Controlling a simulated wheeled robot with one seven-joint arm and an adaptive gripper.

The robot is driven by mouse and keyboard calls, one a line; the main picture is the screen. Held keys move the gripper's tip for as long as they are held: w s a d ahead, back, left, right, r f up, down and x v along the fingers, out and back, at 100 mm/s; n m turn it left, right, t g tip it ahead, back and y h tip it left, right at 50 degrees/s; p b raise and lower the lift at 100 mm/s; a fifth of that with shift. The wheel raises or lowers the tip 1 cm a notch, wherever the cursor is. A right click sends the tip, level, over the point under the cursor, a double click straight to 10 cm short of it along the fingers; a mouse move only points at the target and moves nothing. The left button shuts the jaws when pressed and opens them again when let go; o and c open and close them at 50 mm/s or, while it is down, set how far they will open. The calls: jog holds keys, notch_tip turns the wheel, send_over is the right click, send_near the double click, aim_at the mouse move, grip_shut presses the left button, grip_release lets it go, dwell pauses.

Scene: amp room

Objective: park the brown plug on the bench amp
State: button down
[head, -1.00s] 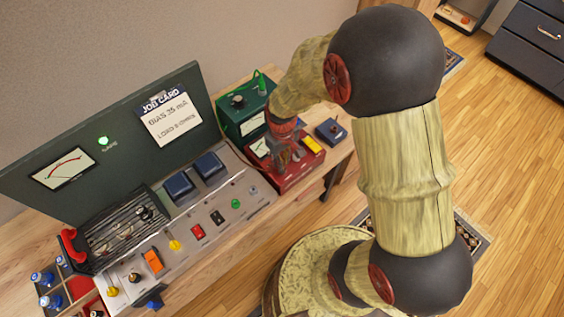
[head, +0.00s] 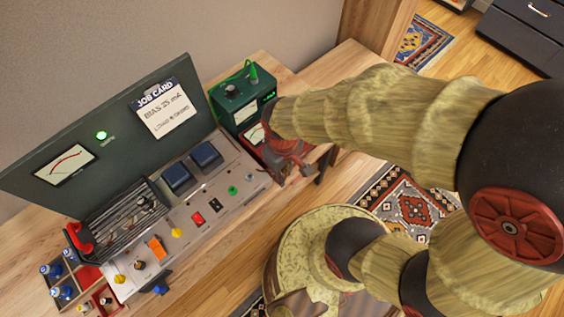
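The bench amp (head: 213,177) stands on the wooden bench at left, with a tall dark green back panel, a meter, a lit green lamp and a sloping grey front deck. The deck carries yellow, orange, red, black and green fittings. My gripper (head: 295,177) is just off the deck's right end, in front of the red box. Its fingertips look spread apart, with nothing clear between them. I cannot pick out the brown plug for certain. A small dark brown knob-like piece (head: 139,265) is near the deck's front left.
A green box (head: 236,101) with a knob and green lead stands behind my gripper. The red box (head: 254,133) is largely covered by my arm. A wooden divided tray (head: 75,276) with blue-capped pieces sits at lower left. Bare bench top (head: 345,65) shows at the far right.

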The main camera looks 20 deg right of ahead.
notch_tip(320, 180, down, 2)
jog(key=a, duration=0.2)
jog(key=n+p, duration=0.2)
jog(key=n, duration=0.2)
send_over(248, 173)
jog(key=s, duration=0.1)
notch_tip(248, 173, down, 4)
jog(key=shift+s+f+b, duration=0.15)
jog(key=shift+f+b, duration=1.95)
jog(key=shift+f, duration=0.55)
jog(key=shift+f+b, duration=0.85)
jog(key=shift+f, duration=0.85)
jog(key=c, duration=1.7)
grip_release()
jog(key=shift+o, duration=0.2)
